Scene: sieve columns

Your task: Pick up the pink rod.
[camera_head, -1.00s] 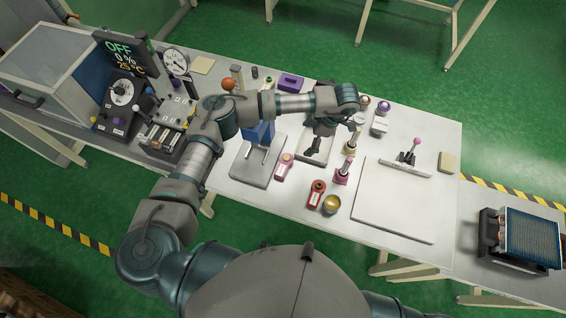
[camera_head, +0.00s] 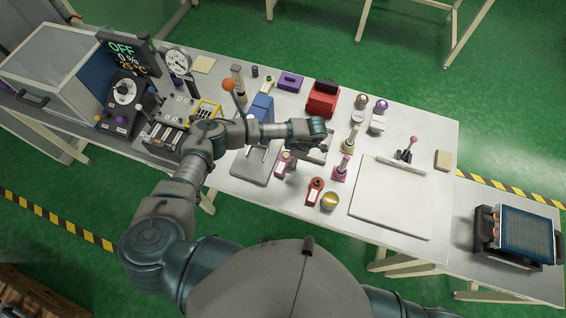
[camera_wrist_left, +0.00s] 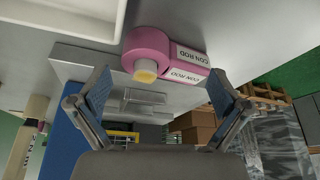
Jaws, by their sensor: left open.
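The pink rod (camera_head: 281,168), a pink ring-ended block with white "CON ROD" labels, lies on the table beside the blue-and-grey fixture. It also shows in the left wrist view (camera_wrist_left: 148,46), with a pale yellow bush in its round end. My left gripper (camera_head: 292,168) is over the rod and partly hides it. In the left wrist view my left gripper (camera_wrist_left: 160,92) is open and empty, with the rod ahead of its spread fingers. I cannot tell the exact gap. My right gripper is not in view.
A grey fixture plate with a blue block (camera_head: 262,107) stands left of the rod. A red rod (camera_head: 315,190), a yellow-topped cup (camera_head: 330,201) and a magenta stand (camera_head: 341,172) are to its right. A red bin (camera_head: 323,98) is behind. A white board (camera_head: 392,205) lies farther right.

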